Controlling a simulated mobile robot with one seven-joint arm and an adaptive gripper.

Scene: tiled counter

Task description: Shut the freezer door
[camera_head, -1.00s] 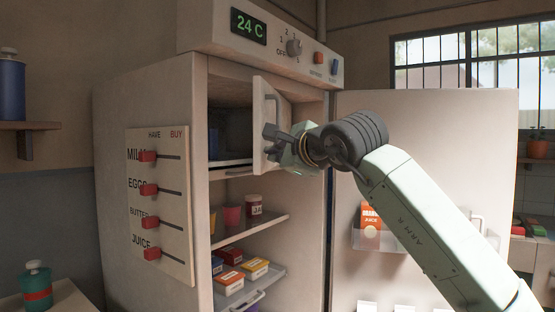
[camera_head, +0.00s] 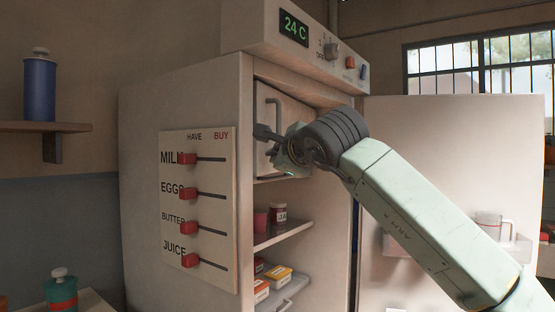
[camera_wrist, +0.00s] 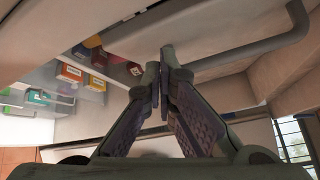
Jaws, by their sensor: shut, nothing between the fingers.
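The freezer door (camera_head: 290,103) is the small pale inner door at the top of the fridge, with a looped grey handle (camera_head: 276,108). It now covers the freezer opening, and the compartment inside is hidden. I cannot tell whether it sits fully flush. My gripper (camera_head: 262,134) is at the door's lower front and hides part of it. In the wrist view my fingers (camera_wrist: 165,62) are together and empty, close to the door's face, with the handle (camera_wrist: 285,50) beside them, not between them.
The large fridge door (camera_head: 455,140) stands wide open at the right, behind my arm. Shelves below the freezer hold a red jar (camera_head: 278,213) and several small boxes (camera_head: 278,274). A list board (camera_head: 200,210) hangs on the fridge's left side.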

